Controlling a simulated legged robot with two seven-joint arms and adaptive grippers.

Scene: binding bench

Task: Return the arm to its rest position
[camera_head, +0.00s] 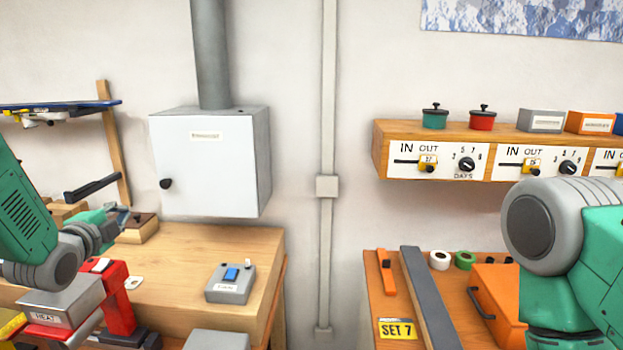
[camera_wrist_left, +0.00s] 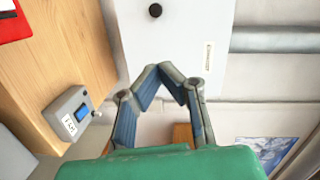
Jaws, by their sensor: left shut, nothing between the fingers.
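My left arm comes in from the left in the head view. Its gripper (camera_head: 122,214) is over the left part of the wooden bench, in front of the wall and left of the white cabinet. In the left wrist view the two fingers of my left gripper (camera_wrist_left: 172,72) meet at their tips, with nothing between them. A link of my right arm fills the right edge of the head view; its gripper is out of view.
A white cabinet (camera_head: 208,175) hangs above the wooden bench (camera_head: 190,255). A switch box (camera_head: 230,283) and a red device (camera_head: 118,300) stand on the bench. At right are a dial shelf (camera_head: 385,160), an orange box (camera_head: 497,300) and a grey bar (camera_head: 425,300).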

